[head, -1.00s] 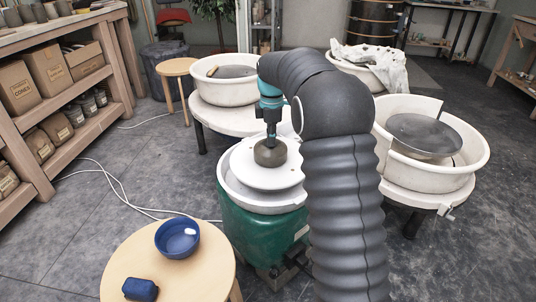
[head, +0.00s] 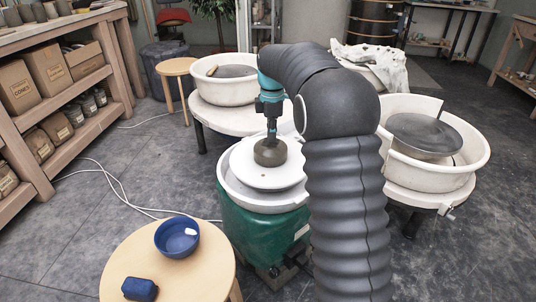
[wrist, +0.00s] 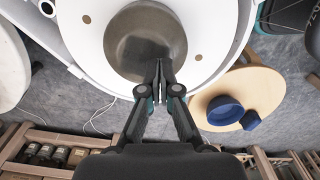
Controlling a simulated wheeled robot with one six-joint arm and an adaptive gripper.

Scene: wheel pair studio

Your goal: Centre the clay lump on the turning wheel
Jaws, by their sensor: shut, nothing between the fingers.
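The clay lump (head: 270,152) is a dark grey-brown round mass on the white wheel head (head: 250,174) of the green-based wheel. My gripper (head: 271,138) points down from above at the clay. In the wrist view its fingertips (wrist: 160,66) are together, empty, over the clay's near edge. I cannot tell whether they touch it. In the head view the clay sits a little right of the wheel head's middle.
A round wooden stool (head: 200,240) at the front left holds a blue bowl (head: 170,243) with a white thing in it and a dark blue block (head: 140,289). Other wheels with white basins stand behind (head: 222,92) and at the right (head: 436,180). White cables (head: 115,185) cross the floor.

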